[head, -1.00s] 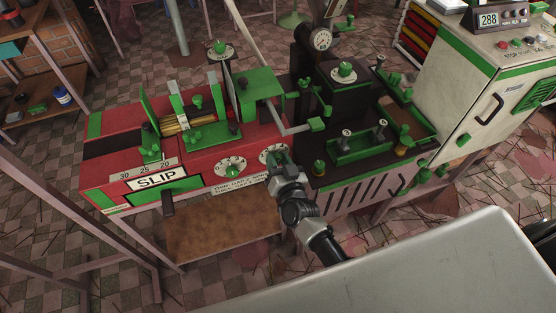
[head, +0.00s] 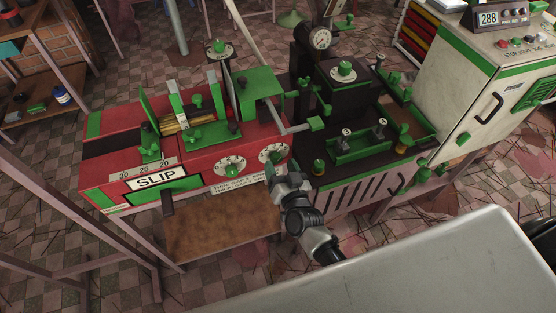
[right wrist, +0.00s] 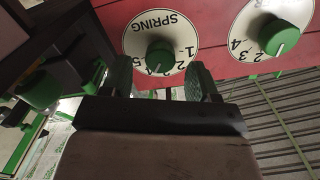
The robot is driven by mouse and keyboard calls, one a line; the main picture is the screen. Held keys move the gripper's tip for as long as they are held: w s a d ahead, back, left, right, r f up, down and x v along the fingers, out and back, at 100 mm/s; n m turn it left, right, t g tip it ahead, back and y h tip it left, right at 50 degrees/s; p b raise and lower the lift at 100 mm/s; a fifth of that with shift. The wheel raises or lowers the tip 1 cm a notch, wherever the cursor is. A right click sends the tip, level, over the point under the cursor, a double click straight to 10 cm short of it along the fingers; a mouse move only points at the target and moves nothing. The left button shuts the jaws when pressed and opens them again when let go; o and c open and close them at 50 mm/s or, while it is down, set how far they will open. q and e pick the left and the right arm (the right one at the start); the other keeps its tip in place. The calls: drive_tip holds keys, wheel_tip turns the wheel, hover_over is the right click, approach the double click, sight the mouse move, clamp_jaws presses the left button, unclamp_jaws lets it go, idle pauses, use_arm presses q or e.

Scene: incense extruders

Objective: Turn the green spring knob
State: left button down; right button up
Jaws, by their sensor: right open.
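The green spring knob (right wrist: 160,57) sits on a white dial marked SPRING (right wrist: 180,25), seen upside down in the right wrist view. Its pointer line is toward the bottom. In the head view this is the right of two dials (head: 264,154) on the red front panel. My right gripper (right wrist: 160,78) is open and empty. Its two dark fingers stand either side of the knob in the wrist view, with the tips just short of it; I see no contact. In the head view the gripper (head: 272,172) is just below the dial. My left gripper is not in view.
A second dial with a green knob (head: 233,171) is left of the spring dial. The dark extruder block with green parts (head: 362,148) stands to the right. A brown board (head: 220,230) lies below the panel. A pale flat surface (head: 420,270) fills the front right.

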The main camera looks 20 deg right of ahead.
drive_tip(key=s, duration=0.8)
drive_tip(key=shift+s+d, duration=0.15)
drive_tip(key=shift+s, duration=0.05)
drive_tip(key=s+f+n+g, duration=0.1)
drive_tip(key=s+f+g, duration=0.25)
drive_tip(key=f, duration=0.45)
drive_tip(key=s+f+n+g+y, duration=0.15)
drive_tip(key=s+f, duration=0.25)
drive_tip(key=f, duration=0.5)
drive_tip(key=s+f+n+g, duration=0.1)
drive_tip(key=s+f+g, duration=0.3)
drive_tip(key=f, duration=0.4)
drive_tip(key=s+d+f+g, duration=0.2)
drive_tip(key=s+f, duration=0.2)
drive_tip(key=s, duration=0.3)
drive_tip(key=s+d+f+n+g+h, duration=0.1)
drive_tip(key=s+d+f+g, duration=0.2)
drive_tip(key=s, duration=0.4)
drive_tip(key=s+d+f+n+g+h, duration=0.1)
drive_tip(key=s+d+f+g, duration=0.2)
drive_tip(key=s+f, duration=0.2)
drive_tip(key=s, duration=0.3)
drive_tip(key=shift+f, duration=0.25)
